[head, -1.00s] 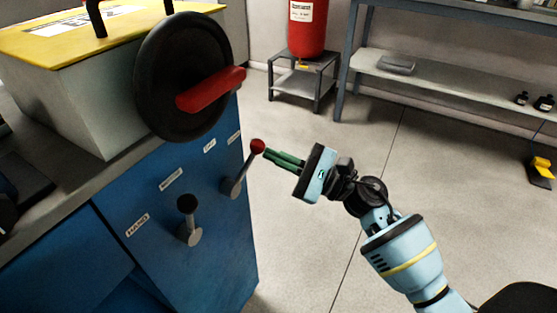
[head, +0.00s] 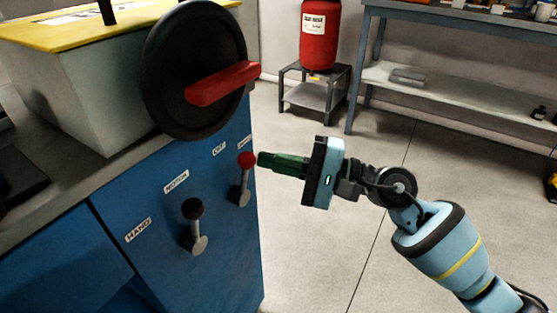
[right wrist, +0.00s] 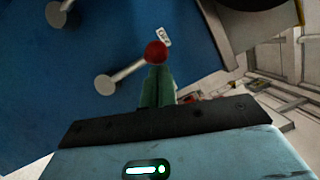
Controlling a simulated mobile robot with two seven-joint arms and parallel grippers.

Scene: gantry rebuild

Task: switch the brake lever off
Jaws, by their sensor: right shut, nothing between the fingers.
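The red-knobbed lever (head: 241,180) stands on the blue cabinet front, leaning slightly right of upright. A label reading OFF (head: 219,148) is above and left of its knob; another label at its upper right is partly hidden. My right gripper (head: 261,160) is shut and empty, its green fingertips at the right side of the red knob, seemingly touching it. In the right wrist view the red knob (right wrist: 156,53) is just beyond the fingertips (right wrist: 157,72), and its grey shaft runs to the lower left. My left gripper is not in view.
A black-knobbed lever (head: 194,227) stands lower left, near the labels MOTOR (head: 176,181) and HAND (head: 138,230). A black wheel with a red handle (head: 222,84) juts out above the levers. Open floor (head: 320,240) lies to the right.

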